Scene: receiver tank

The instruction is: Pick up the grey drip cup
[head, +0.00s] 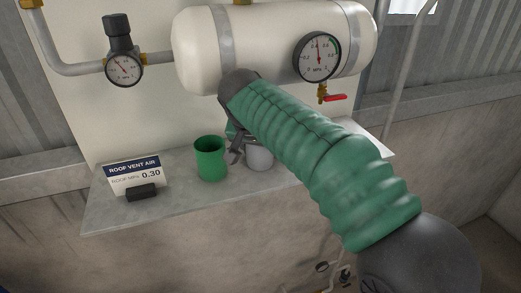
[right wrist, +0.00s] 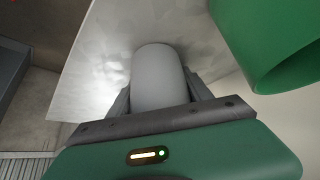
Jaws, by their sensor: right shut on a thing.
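The grey drip cup (head: 259,157) stands on the shelf under the tank, partly hidden behind my right gripper and arm in the head view. In the right wrist view the grey cup (right wrist: 158,78) sits between the two fingers. My right gripper (head: 240,150) reaches in from the right and is shut on the cup; its fingers also show in the right wrist view (right wrist: 160,98), one on each side of the cup. I cannot tell whether the cup touches the shelf. My left gripper is in neither view.
A green cup (head: 210,160) stands close to the left of the grey cup. Above are the cream tank (head: 270,40), two gauges and a red-handled valve (head: 334,97). The shelf's front (head: 120,222) is bare.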

